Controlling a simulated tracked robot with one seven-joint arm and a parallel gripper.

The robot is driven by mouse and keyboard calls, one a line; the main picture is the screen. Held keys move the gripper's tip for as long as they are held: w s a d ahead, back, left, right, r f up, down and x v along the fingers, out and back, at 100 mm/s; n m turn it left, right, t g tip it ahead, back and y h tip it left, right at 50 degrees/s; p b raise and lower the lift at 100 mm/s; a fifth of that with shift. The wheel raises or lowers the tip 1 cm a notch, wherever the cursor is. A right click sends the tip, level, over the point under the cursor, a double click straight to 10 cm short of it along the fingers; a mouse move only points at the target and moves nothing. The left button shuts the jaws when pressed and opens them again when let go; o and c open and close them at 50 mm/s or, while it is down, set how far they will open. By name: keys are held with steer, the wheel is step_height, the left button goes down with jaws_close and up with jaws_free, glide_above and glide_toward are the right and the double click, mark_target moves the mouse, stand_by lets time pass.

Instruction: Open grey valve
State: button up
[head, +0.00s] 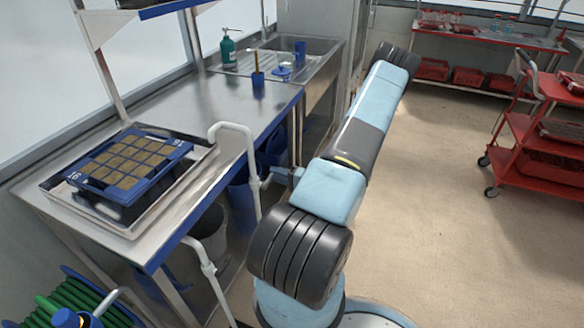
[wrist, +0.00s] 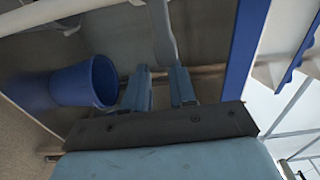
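A light grey lever, which looks like the grey valve's handle (wrist: 162,34), comes down from the top of the wrist view and ends by my fingertips. My gripper (wrist: 160,75) has its two blue-grey fingers apart, with a gap between them. The lever's lower end is at the right finger; I cannot tell if they touch. In the head view my gripper (head: 283,174) is beside the white pipe (head: 250,160) at the bench's front edge. The valve body is too small there to make out, and my arm covers part of the area.
A steel bench (head: 190,110) with a blue front edge carries a seed tray (head: 128,162). A blue bucket (wrist: 85,82) stands under the bench, left of my fingers. A coiled green hose (head: 85,295) lies at the lower left. The floor to the right is clear up to a red cart (head: 530,130).

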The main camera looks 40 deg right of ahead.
mark_target(268, 180)
steer(key=a, duration=0.4)
steer(key=shift+a+r, duration=0.15)
steer(key=shift+a, duration=0.1)
steer(key=d, duration=0.3)
steer(key=shift+f, duration=0.2)
steer(key=d+v, duration=0.1)
steer(key=v, duration=1.5)
steer(key=shift+w+d, duration=0.25)
steer(key=shift+d, duration=0.15)
steer(key=shift+s, duration=0.1)
stand_by(0.3)
steer(key=v, duration=1.3)
steer(key=shift+s, duration=0.25)
steer(key=shift+d, duration=0.15)
